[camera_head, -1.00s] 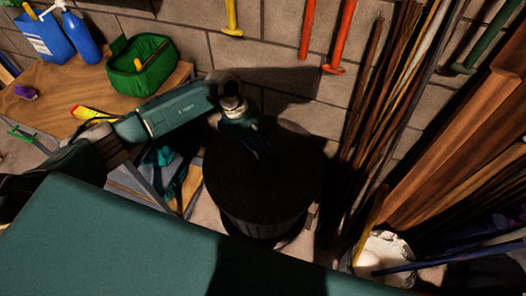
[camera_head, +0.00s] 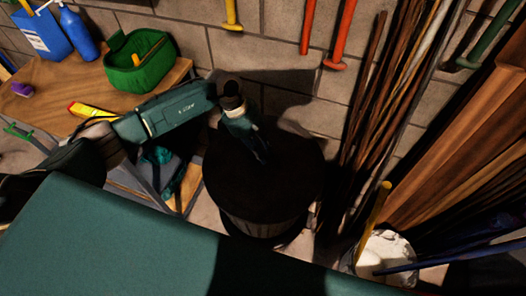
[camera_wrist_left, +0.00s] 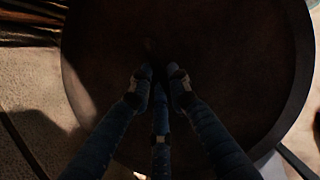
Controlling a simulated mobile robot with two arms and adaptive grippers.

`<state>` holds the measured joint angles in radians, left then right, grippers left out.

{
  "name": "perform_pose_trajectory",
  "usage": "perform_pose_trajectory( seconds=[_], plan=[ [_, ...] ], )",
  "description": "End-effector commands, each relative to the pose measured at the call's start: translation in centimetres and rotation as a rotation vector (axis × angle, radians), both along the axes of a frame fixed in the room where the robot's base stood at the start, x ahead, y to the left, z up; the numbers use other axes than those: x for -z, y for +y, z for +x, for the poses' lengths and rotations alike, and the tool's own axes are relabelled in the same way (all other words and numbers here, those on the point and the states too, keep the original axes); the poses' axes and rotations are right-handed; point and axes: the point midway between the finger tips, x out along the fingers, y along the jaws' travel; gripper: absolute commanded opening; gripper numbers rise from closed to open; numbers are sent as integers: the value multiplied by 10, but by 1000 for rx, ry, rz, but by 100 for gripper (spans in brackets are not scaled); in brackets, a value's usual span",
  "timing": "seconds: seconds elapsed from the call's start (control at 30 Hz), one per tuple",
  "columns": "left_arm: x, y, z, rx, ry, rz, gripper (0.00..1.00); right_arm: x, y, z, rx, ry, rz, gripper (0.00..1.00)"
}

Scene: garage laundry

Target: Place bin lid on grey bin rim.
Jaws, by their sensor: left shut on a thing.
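The bin lid (camera_head: 285,185) is a dark round disc above the grey bin (camera_head: 265,228), whose ribbed side shows below the lid's near edge. The lid covers the bin's mouth from above. Shadow hides whether lid and rim touch. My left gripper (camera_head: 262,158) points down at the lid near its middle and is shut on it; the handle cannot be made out. In the left wrist view the lid (camera_wrist_left: 220,60) fills most of the picture, with the fingers (camera_wrist_left: 160,78) close together over it. My right gripper is not in view.
A wooden table (camera_head: 45,108) with a green basket (camera_head: 140,60) and a blue bottle (camera_head: 80,35) stands at left. A block wall (camera_head: 285,65) is behind the bin. Dark poles (camera_head: 375,105) and a white sack (camera_head: 385,250) stand at right.

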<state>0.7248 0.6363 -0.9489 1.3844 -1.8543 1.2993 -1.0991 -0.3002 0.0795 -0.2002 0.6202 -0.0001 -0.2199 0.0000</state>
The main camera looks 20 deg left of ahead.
Motion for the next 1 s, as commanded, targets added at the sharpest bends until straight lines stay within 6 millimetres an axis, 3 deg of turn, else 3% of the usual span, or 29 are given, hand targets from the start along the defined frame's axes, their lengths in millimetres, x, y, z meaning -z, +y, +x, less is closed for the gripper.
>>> perform_pose_trajectory(
  seconds=[0.1, 0.13, 0.23, 0.63, 1.0],
  plan=[
    [-1, 0, 1, -1, -2, -1, 0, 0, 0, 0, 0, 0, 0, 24],
    [-1, 0, 1, -1, -2, -1, 19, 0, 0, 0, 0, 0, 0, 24],
    [-1, 0, 1, -1, -2, -1, 39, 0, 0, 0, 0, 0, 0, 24],
    [-7, 3, 1, 0, -1, 1, 39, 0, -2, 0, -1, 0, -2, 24],
    [-74, 31, 3, -1, -4, 2, 39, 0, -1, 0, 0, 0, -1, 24]
  ],
)
